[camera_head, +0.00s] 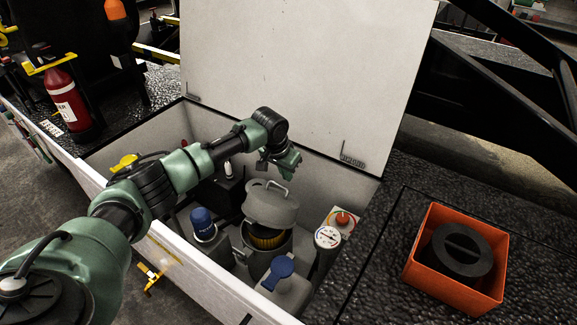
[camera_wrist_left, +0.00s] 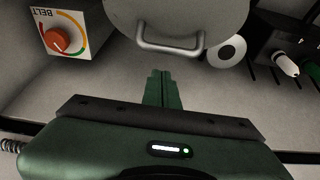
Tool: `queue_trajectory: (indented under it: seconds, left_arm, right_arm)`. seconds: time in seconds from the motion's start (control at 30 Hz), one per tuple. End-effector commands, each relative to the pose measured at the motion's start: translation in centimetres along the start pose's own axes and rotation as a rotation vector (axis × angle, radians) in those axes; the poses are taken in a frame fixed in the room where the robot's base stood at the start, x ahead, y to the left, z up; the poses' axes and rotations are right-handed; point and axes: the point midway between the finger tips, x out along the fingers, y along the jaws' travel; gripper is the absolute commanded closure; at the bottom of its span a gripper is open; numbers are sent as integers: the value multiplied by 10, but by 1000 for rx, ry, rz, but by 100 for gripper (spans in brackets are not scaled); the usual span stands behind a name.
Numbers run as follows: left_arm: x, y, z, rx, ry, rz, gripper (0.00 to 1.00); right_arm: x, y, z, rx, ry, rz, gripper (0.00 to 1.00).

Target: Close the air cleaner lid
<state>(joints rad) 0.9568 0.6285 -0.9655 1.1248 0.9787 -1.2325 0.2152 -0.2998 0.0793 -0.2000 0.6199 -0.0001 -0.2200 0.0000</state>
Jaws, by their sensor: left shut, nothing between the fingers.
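The air cleaner (camera_head: 262,262) is a grey canister inside the open white bin, with a yellowish filter (camera_head: 266,238) showing at its top. Its grey lid (camera_head: 270,207) has a metal handle and stands tilted up above the canister, open on the far side. My left gripper (camera_head: 283,165) is shut and empty, above and behind the lid. In the left wrist view the gripper (camera_wrist_left: 160,75) points towards the lid (camera_wrist_left: 180,12), and its handle (camera_wrist_left: 170,42) is just beyond the fingertips, apart from them. My right gripper is not in view.
Around the air cleaner stand a blue-capped bottle (camera_head: 203,226), a jug with a blue cap (camera_head: 285,290), a gauge (camera_head: 328,237) and an orange belt knob (camera_head: 342,219). The white bin cover (camera_head: 310,70) is raised behind. An orange box (camera_head: 427,285) sits on the right deck.

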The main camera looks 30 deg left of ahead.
Motion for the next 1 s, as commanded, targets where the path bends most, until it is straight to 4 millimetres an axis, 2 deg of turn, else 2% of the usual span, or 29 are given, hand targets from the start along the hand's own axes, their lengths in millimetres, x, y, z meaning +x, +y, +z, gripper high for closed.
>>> queue_trajectory:
  seconds: [0.27, 0.73, 1.0]
  left_arm:
    - [-8, 0, 20, 0, -1, 1, 100]
    - [-9, 1, 24, 0, 6, 2, 100]
    - [-16, 1, 41, 0, 99, 1, 100]
  right_arm:
    - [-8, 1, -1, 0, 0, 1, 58]
    - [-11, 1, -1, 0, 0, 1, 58]
    - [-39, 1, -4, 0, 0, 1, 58]
